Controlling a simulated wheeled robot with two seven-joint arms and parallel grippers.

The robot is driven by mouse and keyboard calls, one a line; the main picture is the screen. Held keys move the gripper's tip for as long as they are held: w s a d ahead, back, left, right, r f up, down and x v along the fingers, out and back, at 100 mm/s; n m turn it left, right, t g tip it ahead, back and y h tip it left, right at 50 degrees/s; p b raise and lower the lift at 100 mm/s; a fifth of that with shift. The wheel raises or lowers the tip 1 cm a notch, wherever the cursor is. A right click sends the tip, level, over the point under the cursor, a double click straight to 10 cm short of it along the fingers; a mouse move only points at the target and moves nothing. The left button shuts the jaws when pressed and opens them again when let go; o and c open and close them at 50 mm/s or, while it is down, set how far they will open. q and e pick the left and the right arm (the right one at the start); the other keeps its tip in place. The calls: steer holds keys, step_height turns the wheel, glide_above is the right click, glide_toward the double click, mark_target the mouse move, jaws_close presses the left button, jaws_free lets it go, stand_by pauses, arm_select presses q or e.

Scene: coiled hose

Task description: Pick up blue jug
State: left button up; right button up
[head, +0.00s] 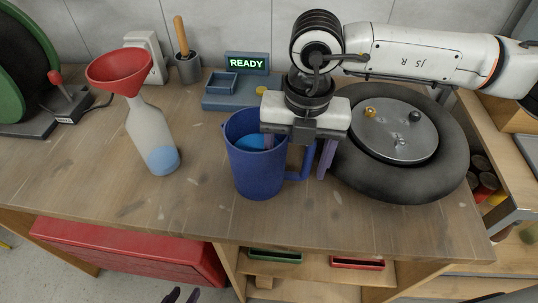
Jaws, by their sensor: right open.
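The blue jug (257,172) stands upright on the wooden worktop near the middle, with lighter blue contents (252,142) inside. Its handle (301,166) points right. My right gripper (298,150) is over the jug's right side, fingers pointing down and spread. One finger is at the jug's mouth and the other is to the right, beyond the handle. The gripper's body hides part of the rim. I cannot tell whether the fingers touch the jug. Of my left gripper (182,296) only two dark tips show at the bottom edge, in front of the worktop, away from the jug.
A bottle (150,135) with a red funnel (119,70) stands left of the jug. A blue station with a READY display (247,64) is behind it. A black tyre-like ring (400,185) with a metal disc lies close on the right. The worktop front is clear.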

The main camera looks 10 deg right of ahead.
steer(key=shift+f, duration=0.4)
jaws_close()
steer(key=shift+w+r, duration=0.1)
steer(key=shift+r, duration=0.05)
steer(key=shift+r, duration=0.15)
